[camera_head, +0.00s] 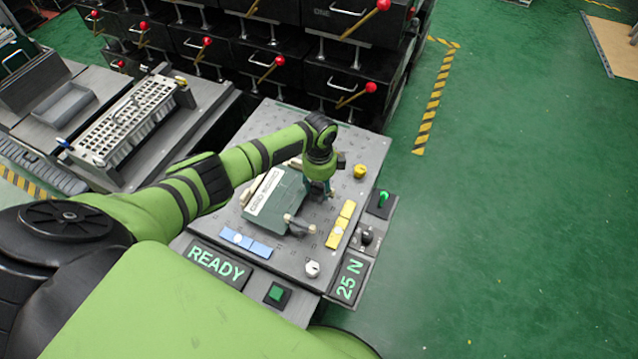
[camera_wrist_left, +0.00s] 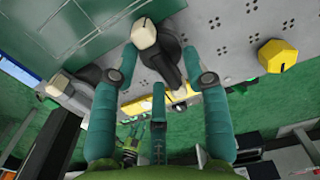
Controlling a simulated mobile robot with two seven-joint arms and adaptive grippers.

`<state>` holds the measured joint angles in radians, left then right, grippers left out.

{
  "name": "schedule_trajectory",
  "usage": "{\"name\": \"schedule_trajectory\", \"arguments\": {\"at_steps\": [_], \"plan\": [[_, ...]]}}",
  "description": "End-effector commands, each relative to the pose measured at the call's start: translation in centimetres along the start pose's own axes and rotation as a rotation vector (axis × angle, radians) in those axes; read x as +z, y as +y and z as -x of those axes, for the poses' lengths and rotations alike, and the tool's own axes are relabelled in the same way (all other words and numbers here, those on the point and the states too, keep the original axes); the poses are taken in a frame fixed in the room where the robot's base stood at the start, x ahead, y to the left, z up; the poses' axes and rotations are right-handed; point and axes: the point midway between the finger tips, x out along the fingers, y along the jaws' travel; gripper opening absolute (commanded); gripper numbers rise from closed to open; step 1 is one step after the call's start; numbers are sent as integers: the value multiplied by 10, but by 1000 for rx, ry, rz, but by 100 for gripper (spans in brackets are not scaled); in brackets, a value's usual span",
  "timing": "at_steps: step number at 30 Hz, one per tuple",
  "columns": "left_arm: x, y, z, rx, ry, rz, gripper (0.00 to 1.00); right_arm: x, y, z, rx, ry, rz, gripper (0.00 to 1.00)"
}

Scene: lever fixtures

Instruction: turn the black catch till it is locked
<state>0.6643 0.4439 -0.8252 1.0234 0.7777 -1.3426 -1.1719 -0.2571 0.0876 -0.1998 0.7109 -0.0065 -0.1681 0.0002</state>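In the head view my left gripper (camera_head: 318,187) is over the right end of a grey-green box (camera_head: 275,197) and largely hides this catch. A second dark lever with cream ends (camera_head: 298,226) sits at the box's near corner; it also shows at left in the wrist view (camera_wrist_left: 62,86).
The box stands on a perforated grey plate (camera_head: 368,148). Yellow blocks (camera_head: 340,224), blue blocks (camera_head: 246,243), a yellow knob (camera_head: 360,171) and a white knob (camera_head: 312,269) surround it. Displays read READY (camera_head: 216,265) and 25 N (camera_head: 348,280). Green floor lies open at right.

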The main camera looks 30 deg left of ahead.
Motion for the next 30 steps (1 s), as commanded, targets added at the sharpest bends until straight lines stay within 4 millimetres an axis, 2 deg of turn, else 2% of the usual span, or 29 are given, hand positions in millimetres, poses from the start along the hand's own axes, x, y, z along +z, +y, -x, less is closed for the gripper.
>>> {"name": "schedule_trajectory", "arguments": {"at_steps": [8,11,21,25,30], "plan": [[1,-1,8,-1,-1,2,46,1,1,0,1,-1,1,40],[1,-1,22,-4,-1,1,46,1,1,0,1,-1,1,40],[0,-1,93,-4,-1,0,46,2,1,0,1,-2,1,40],[0,-1,110,-2,-1,0,46,2,1,0,1,-2,1,40],[0,0,120,0,-1,0,46,2,1,0,1,-2,1,40]]}}
